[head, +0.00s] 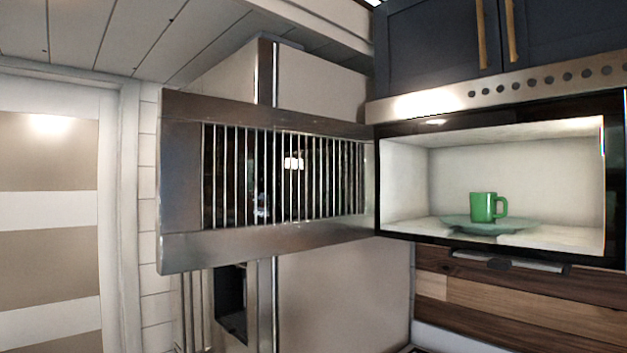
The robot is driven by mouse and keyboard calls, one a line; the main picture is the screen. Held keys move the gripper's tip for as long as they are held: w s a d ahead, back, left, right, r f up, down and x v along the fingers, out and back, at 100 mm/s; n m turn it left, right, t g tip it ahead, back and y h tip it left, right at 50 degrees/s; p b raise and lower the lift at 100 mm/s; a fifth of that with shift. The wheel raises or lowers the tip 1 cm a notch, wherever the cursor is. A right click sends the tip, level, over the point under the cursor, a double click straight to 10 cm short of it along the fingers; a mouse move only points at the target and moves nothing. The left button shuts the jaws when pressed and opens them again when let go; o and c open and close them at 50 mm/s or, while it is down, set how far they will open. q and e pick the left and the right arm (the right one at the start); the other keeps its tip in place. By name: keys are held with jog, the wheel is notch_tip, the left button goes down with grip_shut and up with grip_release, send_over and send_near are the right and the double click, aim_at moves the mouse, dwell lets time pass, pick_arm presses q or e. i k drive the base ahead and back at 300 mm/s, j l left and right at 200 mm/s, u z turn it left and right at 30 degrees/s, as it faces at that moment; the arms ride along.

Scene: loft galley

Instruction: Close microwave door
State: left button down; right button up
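The microwave (430,106) is mounted at the right, under dark cabinets. Its door (190,255) is wide open and swung out to the left, hinged at the left edge of the opening. The door is a steel frame around a dark window with vertical bars. Inside the lit cavity, a green mug (483,207) stands on a green plate or turntable (460,225). Neither of my grippers is in view.
A tall fridge (335,290) stands behind the door, partly hidden by it. Dark upper cabinets (430,45) with brass handles are above the microwave. Wood-plank backsplash (480,297) is below it. A striped panel door (45,200) is at the far left.

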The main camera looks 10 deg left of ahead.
aim_at(237, 182)
jog(key=j+z, duration=0.15)
jog(key=z, duration=0.25)
jog(key=i+j+z, duration=0.1)
jog(key=j+z, duration=0.35)
jog(key=z, duration=0.3)
jog(key=k+j+z, duration=0.1)
jog(key=j+z, duration=0.4)
jog(key=j, duration=0.75)
jog(key=k+j+z, duration=0.15)
jog(key=j, duration=0.5)
jog(key=k+j, duration=0.1)
jog(key=j, duration=0.25)
jog(key=k+j, duration=0.1)
jog(key=j, duration=0.25)
jog(key=k+j, duration=0.1)
jog(key=j, duration=0.3)
jog(key=k+j+z, duration=0.1)
jog(key=j, duration=0.25)
jog(key=k+j, duration=0.15)
jog(key=k, duration=0.2)
jog(key=i+l, duration=0.2)
jog(key=i, duration=0.15)
